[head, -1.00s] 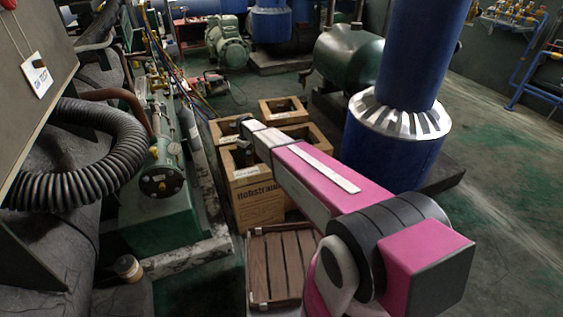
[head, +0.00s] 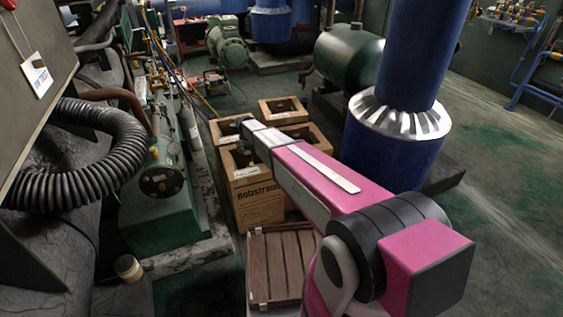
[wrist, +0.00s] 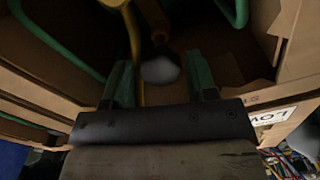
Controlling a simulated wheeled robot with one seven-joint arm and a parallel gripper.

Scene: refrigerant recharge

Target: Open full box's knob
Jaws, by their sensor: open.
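In the wrist view a brown box fills the frame around my gripper (wrist: 158,66). A white label (wrist: 272,118) on the box reads "LOW", upside down. In the head view my arm reaches over a cluster of brown boxes (head: 258,205); the front one bears printed lettering. My gripper (head: 243,140) is small and dark there, at the front box's top opening. Which box is the full one is not clear.
A slatted wooden crate (head: 281,262) stands in front of the boxes. A green machine (head: 165,215) with a ribbed black hose (head: 88,160) is on the left. A thick blue pipe (head: 400,90) rises on the right. Green floor is open at far right.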

